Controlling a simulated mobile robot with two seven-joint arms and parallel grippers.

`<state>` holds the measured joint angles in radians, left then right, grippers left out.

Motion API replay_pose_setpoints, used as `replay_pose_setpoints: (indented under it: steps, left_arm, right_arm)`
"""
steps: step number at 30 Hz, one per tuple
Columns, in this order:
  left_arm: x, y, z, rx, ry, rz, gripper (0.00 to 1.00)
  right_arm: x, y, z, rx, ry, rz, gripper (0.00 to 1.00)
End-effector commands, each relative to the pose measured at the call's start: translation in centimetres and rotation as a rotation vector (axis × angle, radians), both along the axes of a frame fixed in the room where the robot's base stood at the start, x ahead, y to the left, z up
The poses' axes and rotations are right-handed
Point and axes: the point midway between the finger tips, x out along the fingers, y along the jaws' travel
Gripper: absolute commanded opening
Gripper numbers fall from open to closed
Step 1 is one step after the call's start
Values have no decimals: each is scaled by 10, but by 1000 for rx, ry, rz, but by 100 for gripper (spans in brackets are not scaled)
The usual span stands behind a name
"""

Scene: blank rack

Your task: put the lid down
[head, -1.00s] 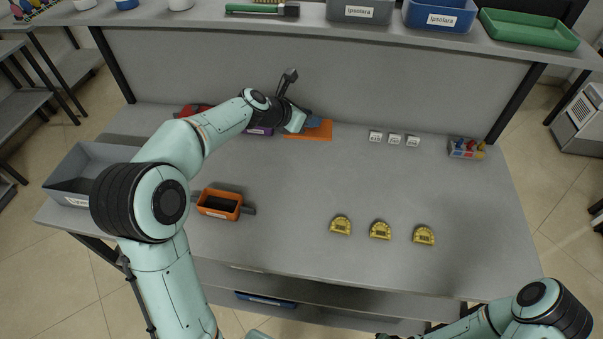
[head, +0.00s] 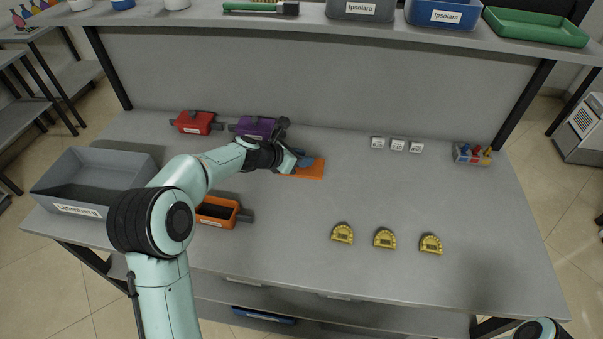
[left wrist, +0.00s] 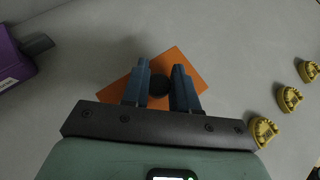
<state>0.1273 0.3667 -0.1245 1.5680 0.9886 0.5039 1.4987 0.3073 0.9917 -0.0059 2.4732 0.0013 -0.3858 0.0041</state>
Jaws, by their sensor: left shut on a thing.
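The lid is a flat orange plate (head: 315,172) with a dark round knob (left wrist: 160,85). It is at the back middle of the workbench, right of the purple box. My left gripper (head: 303,160) has its blue fingers around the knob, one on each side, and is shut on it; the fingers also show in the left wrist view (left wrist: 160,92). The lid looks flat and very close to the bench top; I cannot tell if it touches. An orange box (head: 217,212) stands open nearer the front left. My right gripper is out of view.
A red box (head: 196,122) and a purple box (head: 254,127) stand at the back left. A grey bin (head: 92,168) is at the left end. Small white blocks (head: 397,145), yellow gauge-like pieces (head: 384,238) and a small filled container (head: 473,154) are to the right. The bench centre is clear.

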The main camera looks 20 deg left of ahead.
Motion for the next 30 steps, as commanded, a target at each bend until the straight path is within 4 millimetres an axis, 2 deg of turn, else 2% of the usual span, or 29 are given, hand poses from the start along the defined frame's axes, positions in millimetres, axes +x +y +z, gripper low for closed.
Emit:
replay_pose_setpoints:
  steps: [3,8,22,23,24,25,30]
  left_arm:
    - [-2,1,-27,-1,7,2,1]
    - [-1,0,-51,-2,5,2,1]
    - [0,0,-57,-1,3,1,1]
    - [0,0,-56,0,2,1,35]
    - [0,0,-56,0,2,1,48]
    - [0,0,-56,0,2,1,54]
    - [0,0,-56,0,2,1,54]
  right_arm:
    - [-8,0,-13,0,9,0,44]
    - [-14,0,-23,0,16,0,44]
    - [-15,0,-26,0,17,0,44]
    - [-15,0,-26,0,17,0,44]
    - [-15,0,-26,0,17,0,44]
    - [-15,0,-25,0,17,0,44]
    - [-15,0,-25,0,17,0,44]
